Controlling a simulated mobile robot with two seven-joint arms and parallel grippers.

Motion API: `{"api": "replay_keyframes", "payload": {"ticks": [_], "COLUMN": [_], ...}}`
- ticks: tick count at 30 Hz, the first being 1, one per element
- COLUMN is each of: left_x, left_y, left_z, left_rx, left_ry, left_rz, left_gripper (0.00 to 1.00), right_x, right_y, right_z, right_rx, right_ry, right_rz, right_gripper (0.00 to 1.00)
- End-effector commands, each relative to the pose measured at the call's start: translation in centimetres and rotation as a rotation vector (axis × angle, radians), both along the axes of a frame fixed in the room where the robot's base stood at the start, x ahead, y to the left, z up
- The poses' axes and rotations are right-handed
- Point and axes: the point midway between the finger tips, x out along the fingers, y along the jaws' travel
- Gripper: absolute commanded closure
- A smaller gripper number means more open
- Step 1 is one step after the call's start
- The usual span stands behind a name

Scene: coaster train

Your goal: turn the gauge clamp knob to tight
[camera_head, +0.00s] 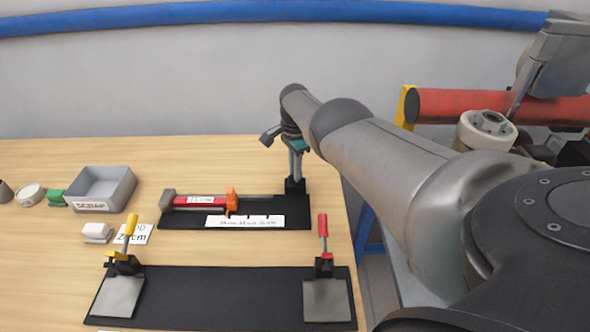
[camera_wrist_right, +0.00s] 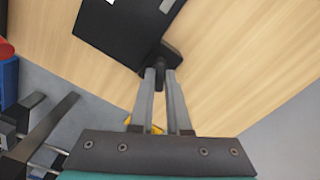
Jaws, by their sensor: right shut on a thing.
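The gauge (camera_head: 265,222) is a black plate on the wooden table, with a metal bar, a red labelled piece (camera_head: 200,200), an orange slider (camera_head: 231,200) and a white scale strip. A black knob or block (camera_head: 296,187) stands at its right end. My right gripper (camera_head: 295,178) reaches down onto this part from above. In the right wrist view its fingers (camera_wrist_right: 160,75) are nearly together on the black knob (camera_wrist_right: 172,52) at the plate's corner. The fingertips hide part of the knob, and I cannot read any tight mark. My left gripper is not in view.
In front lies a long black board (camera_head: 215,285) with a yellow-handled clamp (camera_head: 130,235) and a red-handled clamp (camera_head: 323,240). A grey bin (camera_head: 102,188) and small parts stand at left. A red tube (camera_head: 500,107) is beyond the table's right edge.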

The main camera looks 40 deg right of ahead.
Motion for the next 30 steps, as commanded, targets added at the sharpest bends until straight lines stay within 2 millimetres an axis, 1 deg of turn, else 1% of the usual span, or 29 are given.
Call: {"api": "replay_keyframes", "payload": {"ticks": [3, 4, 12, 19, 22, 26, 30], "left_x": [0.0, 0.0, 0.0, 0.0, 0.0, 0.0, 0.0], "left_y": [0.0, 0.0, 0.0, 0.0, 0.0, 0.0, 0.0], "left_z": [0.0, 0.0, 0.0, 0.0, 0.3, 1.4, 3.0], "left_rx": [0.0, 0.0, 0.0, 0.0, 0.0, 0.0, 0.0], "left_ry": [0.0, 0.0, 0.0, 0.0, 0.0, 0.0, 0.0], "left_rz": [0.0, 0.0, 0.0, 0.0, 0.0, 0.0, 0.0], "left_gripper": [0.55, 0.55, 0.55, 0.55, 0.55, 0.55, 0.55], "right_x": [0.1, 0.1, 0.0, 0.0, 0.0, 0.0, 0.0], "right_y": [-0.1, -0.1, -0.1, 0.0, 0.0, 0.0, 0.0], "right_z": [0.2, 0.2, 0.1, 0.1, 0.4, 1.4, 3.0], "right_rx": [-0.005, -0.005, -0.002, -0.001, -0.001, -0.001, -0.001], "right_ry": [-0.003, -0.003, -0.002, -0.001, -0.001, -0.001, -0.002], "right_rz": [0.001, 0.001, 0.001, 0.002, 0.002, 0.002, 0.002], "right_gripper": [1.0, 0.84, 0.55, 0.55, 0.55, 0.55, 0.55]}}
